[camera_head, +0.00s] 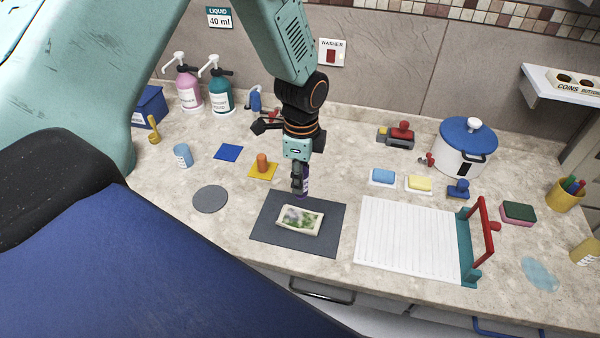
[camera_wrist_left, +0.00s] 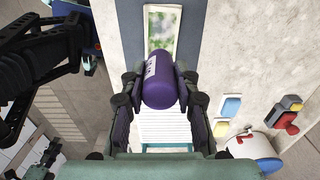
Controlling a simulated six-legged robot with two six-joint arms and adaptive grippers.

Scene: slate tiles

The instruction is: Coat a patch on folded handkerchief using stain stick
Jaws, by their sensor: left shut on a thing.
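My left gripper (camera_head: 300,188) is shut on the purple stain stick (camera_head: 305,186), which carries a white label. The stick also shows between the fingers in the left wrist view (camera_wrist_left: 165,84). The cream folded handkerchief (camera_head: 285,224), with a mottled green and purplish patch, lies on a dark grey mat (camera_head: 264,236).
A white ribbed board (camera_head: 408,240) with a red handle (camera_head: 486,230) stands right of the mat. A grey disc (camera_head: 210,199) and a yellow pad (camera_head: 263,171) with an orange knob lie left. A white pot (camera_head: 461,156), pump bottles (camera_head: 188,90) and sponges stand farther off.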

